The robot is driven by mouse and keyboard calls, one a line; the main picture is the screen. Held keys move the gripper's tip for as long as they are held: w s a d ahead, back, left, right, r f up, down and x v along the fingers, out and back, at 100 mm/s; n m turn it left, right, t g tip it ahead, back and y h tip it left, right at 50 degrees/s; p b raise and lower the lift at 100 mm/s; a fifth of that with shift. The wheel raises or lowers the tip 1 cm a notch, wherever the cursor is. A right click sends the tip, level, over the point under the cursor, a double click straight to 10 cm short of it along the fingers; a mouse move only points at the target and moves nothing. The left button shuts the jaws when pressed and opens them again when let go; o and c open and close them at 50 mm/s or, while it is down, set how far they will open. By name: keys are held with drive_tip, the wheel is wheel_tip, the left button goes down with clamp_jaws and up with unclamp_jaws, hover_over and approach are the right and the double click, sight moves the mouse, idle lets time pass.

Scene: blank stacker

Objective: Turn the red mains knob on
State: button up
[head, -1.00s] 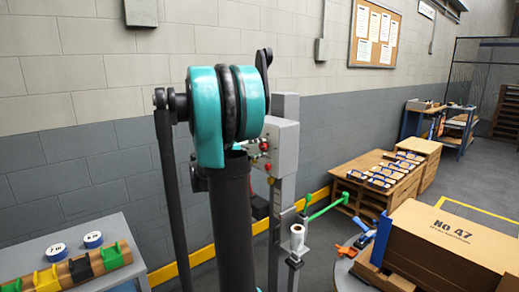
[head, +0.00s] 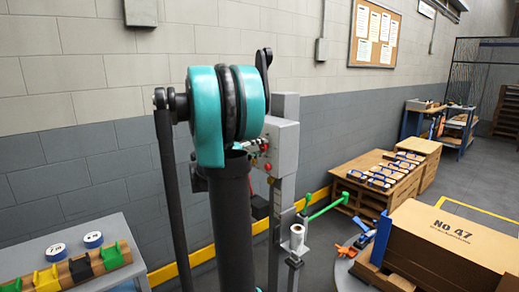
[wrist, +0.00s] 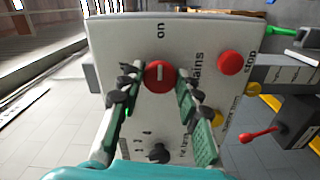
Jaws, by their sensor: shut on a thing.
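The red mains knob (wrist: 160,77) is on the face of a grey control panel (wrist: 125,45) in the wrist view. Its pale mark runs up and down in the picture, in line with the word "on" above it. My gripper (wrist: 156,84) has one finger on each side of the knob and is shut on it. The word "mains" stands to the right, partly covered by a finger.
A red stop button (wrist: 230,63) sits right of the knob, and a black selector (wrist: 159,152) sits below. A red-tipped lever (wrist: 258,135) and a green bar (head: 328,207) stick out nearby. A boxed stack (head: 440,245) stands at the right.

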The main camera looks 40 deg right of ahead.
drive_tip(key=o, duration=1.2)
drive_tip(key=shift+c, duration=0.2)
drive_tip(key=s+a, duration=0.1)
drive_tip(key=a, duration=1.1)
drive_tip(key=s+a+f+n+t+y, duration=0.1)
drive_tip(key=s+a+f+y, duration=0.3)
drive_tip(key=f, duration=0.4)
drive_tip(key=s+a+f+y, duration=0.4)
drive_tip(key=a+f, duration=0.1)
drive_tip(key=f, duration=0.4)
drive_tip(key=s+a+f+n+t+y, duration=0.1)
drive_tip(key=s+a+f+y, duration=0.35)
drive_tip(key=f, duration=0.35)
drive_tip(key=s+a+f+y, duration=0.2)
drive_tip(key=a, duration=0.3)
drive_tip(key=s+a+f+y, duration=0.3)
drive_tip(key=a, duration=0.3)
drive_tip(key=shift+t, duration=0.3)
